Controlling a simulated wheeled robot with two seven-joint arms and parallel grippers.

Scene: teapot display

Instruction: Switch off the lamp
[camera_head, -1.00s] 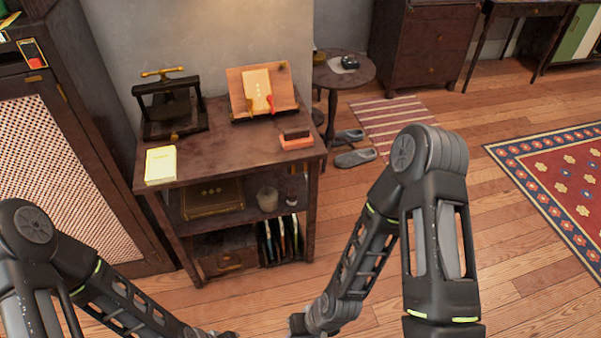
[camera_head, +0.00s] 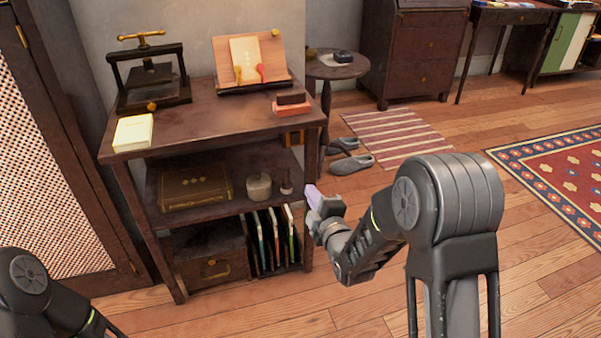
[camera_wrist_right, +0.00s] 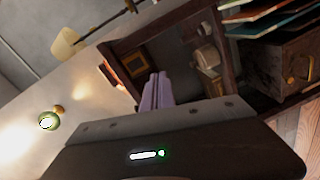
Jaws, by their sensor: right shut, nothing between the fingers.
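No lamp shows in the head view. In the right wrist view, a small green-and-brass light (camera_wrist_right: 48,120) glows against the pale wall at the left. A cream shade (camera_wrist_right: 65,43) with a thin dark pole is at the upper left, looking unlit. My right gripper (camera_head: 313,195) is beside the right side of the wooden shelf unit (camera_head: 185,216), around the middle shelf's height. Its pale purple fingers (camera_wrist_right: 158,92) are shut and empty. I cannot tell whether they touch the unit. My left arm is at the lower left in the head view, with its gripper out of frame.
The unit's top holds a press (camera_head: 150,85), a book stand (camera_head: 250,62), a pale notepad (camera_head: 133,132) and a small orange block (camera_head: 291,108). Jars (camera_head: 259,187) and a box (camera_head: 195,186) stand on the middle shelf. Slippers (camera_head: 352,164) lie on the floor to the right.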

